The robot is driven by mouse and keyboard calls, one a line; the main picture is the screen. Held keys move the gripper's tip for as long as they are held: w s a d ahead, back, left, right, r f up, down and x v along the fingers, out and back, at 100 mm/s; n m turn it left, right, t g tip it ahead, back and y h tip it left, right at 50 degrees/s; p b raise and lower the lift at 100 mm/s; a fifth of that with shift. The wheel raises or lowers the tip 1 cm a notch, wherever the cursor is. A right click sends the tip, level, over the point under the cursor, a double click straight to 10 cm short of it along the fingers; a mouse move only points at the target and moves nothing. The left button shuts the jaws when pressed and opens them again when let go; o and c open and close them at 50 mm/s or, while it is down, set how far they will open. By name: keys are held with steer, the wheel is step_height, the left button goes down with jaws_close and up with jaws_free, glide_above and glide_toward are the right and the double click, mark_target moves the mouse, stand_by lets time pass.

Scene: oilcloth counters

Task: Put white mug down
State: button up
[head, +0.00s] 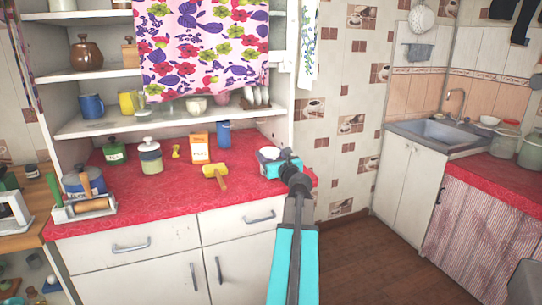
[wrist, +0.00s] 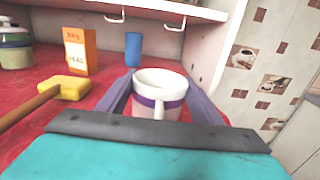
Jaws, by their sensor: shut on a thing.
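The white mug (wrist: 160,84) with a purple band is between the two fingers of my gripper (wrist: 160,100) in the wrist view. My gripper is shut on it, and the mug looks upright with its handle towards me. In the head view the mug (head: 269,154) shows partly behind my gripper (head: 283,160), at the right end of the red counter (head: 150,205). I cannot tell whether the mug's base touches the counter.
The cupboard's side wall (wrist: 225,45) rises close behind and right. Red counter between mallet and mug is clear.

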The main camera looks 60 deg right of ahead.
steer(key=shift+f, duration=0.1)
steer(key=o, duration=1.3)
steer(key=shift+s+a, duration=0.1)
steer(key=v, duration=0.9)
steer(key=shift+b, duration=1.1)
steer(key=b+v, duration=0.2)
steer(key=b, duration=0.4)
